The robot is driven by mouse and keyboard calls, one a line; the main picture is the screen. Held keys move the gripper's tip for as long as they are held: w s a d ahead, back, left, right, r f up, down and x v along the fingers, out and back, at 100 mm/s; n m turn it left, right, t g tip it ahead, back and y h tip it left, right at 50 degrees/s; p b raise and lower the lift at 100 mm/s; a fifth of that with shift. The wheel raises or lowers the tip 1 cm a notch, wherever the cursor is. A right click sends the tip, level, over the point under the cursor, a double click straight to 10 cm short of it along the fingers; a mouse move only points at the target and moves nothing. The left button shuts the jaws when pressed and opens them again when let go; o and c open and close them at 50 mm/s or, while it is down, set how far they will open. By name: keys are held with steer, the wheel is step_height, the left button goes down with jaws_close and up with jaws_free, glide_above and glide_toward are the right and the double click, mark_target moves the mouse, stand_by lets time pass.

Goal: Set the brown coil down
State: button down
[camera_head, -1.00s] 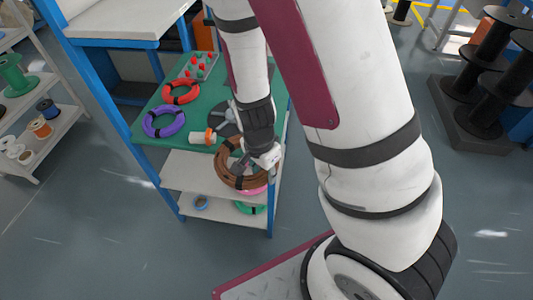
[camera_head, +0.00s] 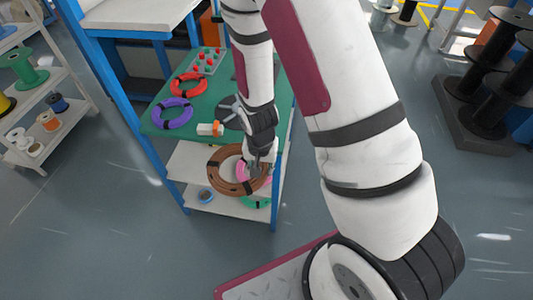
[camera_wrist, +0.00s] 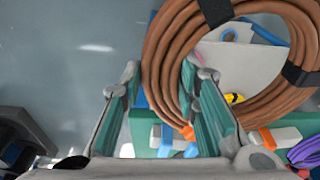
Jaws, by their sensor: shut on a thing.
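The brown coil (camera_head: 222,183), a thick ring bound with black bands, is in my gripper (camera_head: 258,167). In the head view it hangs just beyond the front edge of the green top, in front of the lower shelves. In the wrist view the coil (camera_wrist: 160,62) fills the upper right, and its left side passes between the two fingers of my gripper (camera_wrist: 163,85). The fingers look spread around this bundle. A pink coil (camera_head: 241,172) shows partly through the brown ring. Whether the brown coil touches a shelf cannot be told.
The green top (camera_head: 160,95) bears a red coil (camera_head: 188,74), a purple coil (camera_head: 172,103), an orange-and-white piece (camera_head: 209,129) and a tray of red pieces (camera_head: 208,54). The lower shelf (camera_head: 222,207) holds a blue coil (camera_head: 206,196) and a green coil (camera_head: 256,202). Floor is clear in front.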

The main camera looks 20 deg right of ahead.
steer(key=w+f+n, duration=0.2)
steer(key=n, duration=0.1)
steer(key=w+f+n, duration=0.2)
steer(key=n, duration=0.1)
steer(key=shift+d+y, duration=0.1)
steer(key=shift+y, duration=0.3)
steer(key=shift+w+f+n, duration=0.15)
steer(key=shift+w+n, duration=0.15)
steer(key=shift+n, duration=0.1)
